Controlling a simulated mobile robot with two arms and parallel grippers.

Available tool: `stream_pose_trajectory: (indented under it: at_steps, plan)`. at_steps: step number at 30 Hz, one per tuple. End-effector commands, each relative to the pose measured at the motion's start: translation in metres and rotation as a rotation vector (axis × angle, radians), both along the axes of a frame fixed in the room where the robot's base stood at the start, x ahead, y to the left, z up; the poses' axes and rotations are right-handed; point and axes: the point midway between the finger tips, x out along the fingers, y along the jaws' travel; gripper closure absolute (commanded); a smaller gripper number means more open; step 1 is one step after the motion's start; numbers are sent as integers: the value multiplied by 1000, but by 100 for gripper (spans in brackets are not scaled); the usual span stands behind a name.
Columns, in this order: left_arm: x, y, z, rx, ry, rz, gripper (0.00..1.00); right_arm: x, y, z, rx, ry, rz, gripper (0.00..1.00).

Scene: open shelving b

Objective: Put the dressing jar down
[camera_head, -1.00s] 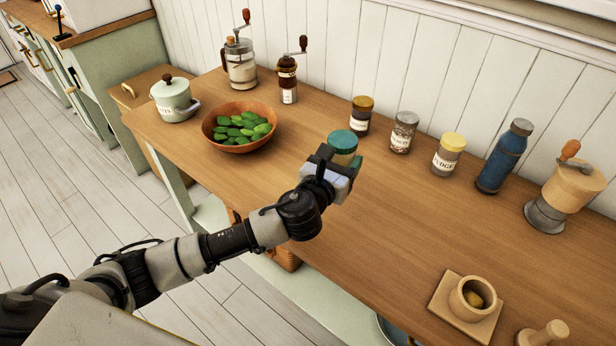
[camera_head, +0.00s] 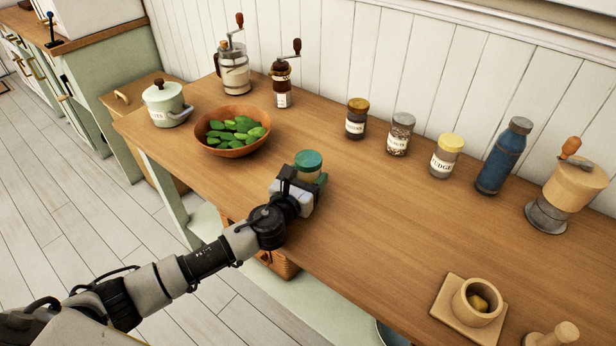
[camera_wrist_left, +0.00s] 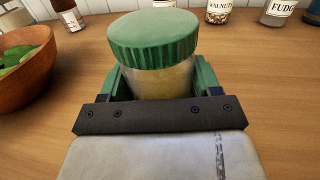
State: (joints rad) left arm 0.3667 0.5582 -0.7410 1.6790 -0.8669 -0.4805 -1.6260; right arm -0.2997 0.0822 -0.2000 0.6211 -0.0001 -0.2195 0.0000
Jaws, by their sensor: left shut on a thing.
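The dressing jar (camera_head: 308,163) has a green ribbed lid and a yellowish body. It is at the front part of the wooden table (camera_head: 380,225), right of the bowl. My left gripper (camera_head: 305,185) is shut around its body; the green fingers show on both sides of the jar in the left wrist view (camera_wrist_left: 158,80). The jar is upright. Its base is hidden by the gripper, so I cannot tell whether it touches the tabletop. My right gripper is not in view.
A wooden bowl of green leaves (camera_head: 211,147) stands left of the jar. Several jars, including a yellow-lidded one (camera_head: 447,156), and a blue bottle (camera_head: 503,156) line the back. A mortar (camera_head: 478,302) stands at front right. The tabletop right of the jar is clear.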

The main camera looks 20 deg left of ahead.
Motion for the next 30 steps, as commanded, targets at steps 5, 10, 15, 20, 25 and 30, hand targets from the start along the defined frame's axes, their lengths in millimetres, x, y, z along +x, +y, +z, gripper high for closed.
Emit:
stream_pose_trajectory:
  at_steps: [5, 10, 15, 20, 25, 30]
  plan:
    - [0, 0, -2, 0, -3, 0, 76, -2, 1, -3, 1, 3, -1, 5]
    - [0, 0, -3, 1, 0, 0, 13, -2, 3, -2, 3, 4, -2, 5]
    - [0, 0, -3, 1, 0, 0, 12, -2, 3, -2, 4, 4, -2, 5]
    - [0, 0, 2, 1, -1, 0, 12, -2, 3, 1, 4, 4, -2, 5]
    - [-22, 5, 0, 2, 2, 0, 12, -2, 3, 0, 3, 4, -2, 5]
    - [-59, 12, 0, 3, 3, -1, 12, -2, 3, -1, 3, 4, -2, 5]
